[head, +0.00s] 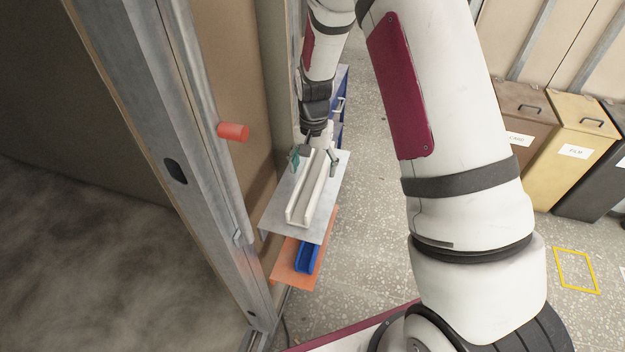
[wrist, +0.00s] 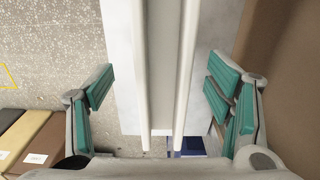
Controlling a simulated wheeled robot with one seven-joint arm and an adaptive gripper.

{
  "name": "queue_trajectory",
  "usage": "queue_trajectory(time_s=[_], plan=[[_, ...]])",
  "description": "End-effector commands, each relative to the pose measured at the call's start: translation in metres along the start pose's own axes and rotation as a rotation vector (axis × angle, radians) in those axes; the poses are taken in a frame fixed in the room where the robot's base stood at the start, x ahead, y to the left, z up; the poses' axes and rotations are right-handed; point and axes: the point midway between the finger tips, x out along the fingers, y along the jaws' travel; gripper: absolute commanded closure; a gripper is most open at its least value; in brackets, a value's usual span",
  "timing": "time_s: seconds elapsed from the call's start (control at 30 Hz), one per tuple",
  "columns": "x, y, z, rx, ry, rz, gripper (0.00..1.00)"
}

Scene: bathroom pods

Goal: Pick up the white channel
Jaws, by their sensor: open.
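The white channel (head: 304,200) is a long U-shaped piece lying lengthwise on a grey metal shelf (head: 330,192) beside the wall. In the wrist view the channel (wrist: 163,65) runs up the middle of the picture, its two raised edges clear to see. My gripper (head: 315,158) is at the far end of the channel in the head view. In the wrist view my gripper (wrist: 164,95) is open, with one green-padded finger on each side of the channel. Gaps show between both fingers and the channel, and the gripper holds nothing.
An orange lower shelf (head: 287,274) with a blue bin (head: 307,257) sits under the grey shelf. A red peg (head: 233,131) sticks out on the left. Brown (head: 522,112) and yellow (head: 574,140) waste bins stand at the right. The speckled floor between is open.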

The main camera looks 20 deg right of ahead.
Motion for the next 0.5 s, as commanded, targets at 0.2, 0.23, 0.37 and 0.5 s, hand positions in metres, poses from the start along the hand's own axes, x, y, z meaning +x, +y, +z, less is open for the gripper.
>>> queue_trajectory(time_s=[0.2,0.23,0.37,0.5], plan=[[0.024,-0.002,0.000,0.000,-0.003,0.001,0.27],[0.028,-0.003,0.000,0.000,-0.003,0.002,0.27],[0.043,-0.003,-0.002,0.000,-0.001,0.001,0.27],[0.050,-0.003,-0.002,0.000,-0.001,0.001,0.27]])
